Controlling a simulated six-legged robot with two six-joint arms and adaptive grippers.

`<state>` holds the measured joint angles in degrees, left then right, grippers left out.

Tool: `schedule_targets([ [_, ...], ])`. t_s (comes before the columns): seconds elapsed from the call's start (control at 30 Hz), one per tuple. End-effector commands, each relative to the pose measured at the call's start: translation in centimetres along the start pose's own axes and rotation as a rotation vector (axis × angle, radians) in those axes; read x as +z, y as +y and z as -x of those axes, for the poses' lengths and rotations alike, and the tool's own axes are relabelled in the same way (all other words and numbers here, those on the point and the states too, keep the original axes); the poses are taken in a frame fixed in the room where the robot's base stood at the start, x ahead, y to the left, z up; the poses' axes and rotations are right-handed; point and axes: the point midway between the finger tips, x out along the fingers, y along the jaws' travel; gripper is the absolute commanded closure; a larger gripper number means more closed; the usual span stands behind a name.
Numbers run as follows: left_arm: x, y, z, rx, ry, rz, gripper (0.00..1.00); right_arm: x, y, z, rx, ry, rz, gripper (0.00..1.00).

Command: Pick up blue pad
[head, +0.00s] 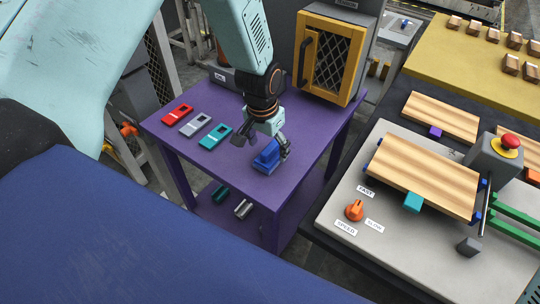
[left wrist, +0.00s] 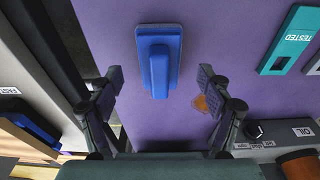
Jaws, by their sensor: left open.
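The blue pad (head: 267,158) lies on the purple table (head: 190,150) near its right front side. It is a flat blue block with a raised grip, and it also shows in the left wrist view (left wrist: 158,58). My left gripper (head: 266,147) is open just above the pad in the head view. In the left wrist view its fingers (left wrist: 160,92) stand apart to either side below the pad, with nothing held between them. My right gripper is not in view.
Red (head: 177,115), grey (head: 195,126) and teal (head: 215,136) pieces lie in a row on the table's left. A yellow-framed cabinet (head: 328,55) stands at the back right. A press bench (head: 400,240) with wooden boards and a red button (head: 511,141) is to the right.

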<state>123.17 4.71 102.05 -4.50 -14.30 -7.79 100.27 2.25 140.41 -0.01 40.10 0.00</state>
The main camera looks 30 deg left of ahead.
Motion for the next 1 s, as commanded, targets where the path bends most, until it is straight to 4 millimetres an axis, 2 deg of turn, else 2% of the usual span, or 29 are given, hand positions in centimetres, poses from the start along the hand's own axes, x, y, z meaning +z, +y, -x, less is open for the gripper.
schedule_targets([
  [0.2, -0.3, -0.2, -3.1, 0.000, -0.002, -0.001, 0.22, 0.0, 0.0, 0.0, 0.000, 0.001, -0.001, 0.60],
  [0.53, -0.5, 0.0, -3.7, 0.000, 0.000, 0.000, 0.22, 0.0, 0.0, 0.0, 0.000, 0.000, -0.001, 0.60],
  [1.0, -0.5, 0.0, -3.7, 0.000, 0.000, 0.000, 0.61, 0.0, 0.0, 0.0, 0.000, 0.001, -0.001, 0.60],
])
